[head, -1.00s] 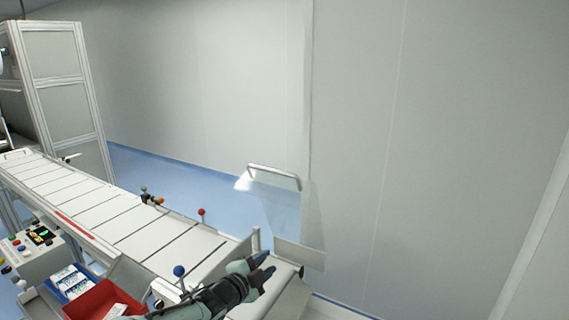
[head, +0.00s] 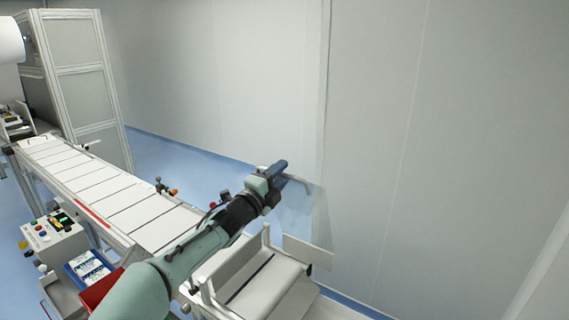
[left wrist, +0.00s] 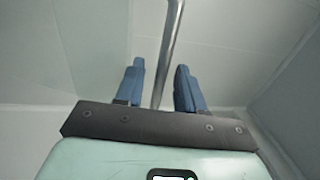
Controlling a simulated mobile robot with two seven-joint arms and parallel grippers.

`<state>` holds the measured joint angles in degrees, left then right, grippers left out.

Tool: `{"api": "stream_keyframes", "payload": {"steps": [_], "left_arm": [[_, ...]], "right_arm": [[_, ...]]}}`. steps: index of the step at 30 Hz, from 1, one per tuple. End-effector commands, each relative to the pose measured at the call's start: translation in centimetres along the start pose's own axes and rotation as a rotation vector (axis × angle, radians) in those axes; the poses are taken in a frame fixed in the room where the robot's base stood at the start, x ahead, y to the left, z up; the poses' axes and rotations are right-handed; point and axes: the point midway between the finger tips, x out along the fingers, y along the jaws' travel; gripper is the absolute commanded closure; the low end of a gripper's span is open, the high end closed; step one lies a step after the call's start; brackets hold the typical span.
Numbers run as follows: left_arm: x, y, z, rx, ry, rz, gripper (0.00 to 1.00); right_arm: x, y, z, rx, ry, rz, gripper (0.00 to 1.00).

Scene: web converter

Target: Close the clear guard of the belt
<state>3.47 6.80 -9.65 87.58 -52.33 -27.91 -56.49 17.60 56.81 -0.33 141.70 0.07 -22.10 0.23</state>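The clear guard (head: 319,218) stands raised at the near right end of the white belt (head: 150,215). Its metal handle (head: 299,181) is at its upper edge, partly hidden by my gripper. My left gripper (head: 277,171) is up at the left part of the handle. In the left wrist view, the handle bar (left wrist: 172,40) runs between the two blue fingers of the left gripper (left wrist: 158,75). The fingers are apart, with gaps on both sides of the bar. My right gripper is not in view.
A control box (head: 55,243) with buttons, a blue bin (head: 88,268) and a red bin (head: 100,290) are along the belt's near side. A tall cabinet (head: 75,75) stands at the far left. A plain wall (head: 450,130) is behind the guard.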

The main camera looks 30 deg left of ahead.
Motion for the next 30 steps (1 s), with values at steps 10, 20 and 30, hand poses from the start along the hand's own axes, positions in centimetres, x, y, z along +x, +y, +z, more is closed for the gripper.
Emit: {"api": "stream_keyframes", "payload": {"steps": [10, 20, 30], "left_arm": [[2.4, 0.0, 0.1, -0.001, -0.001, 0.0, 0.62], [2.4, 0.1, 0.0, -0.001, -0.001, 0.001, 1.0], [2.0, 0.5, 0.2, -0.001, -0.001, -0.007, 1.0]], "right_arm": [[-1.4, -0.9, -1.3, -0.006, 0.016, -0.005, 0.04], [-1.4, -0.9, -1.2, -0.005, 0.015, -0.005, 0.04], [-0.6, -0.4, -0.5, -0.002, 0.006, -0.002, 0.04]]}}
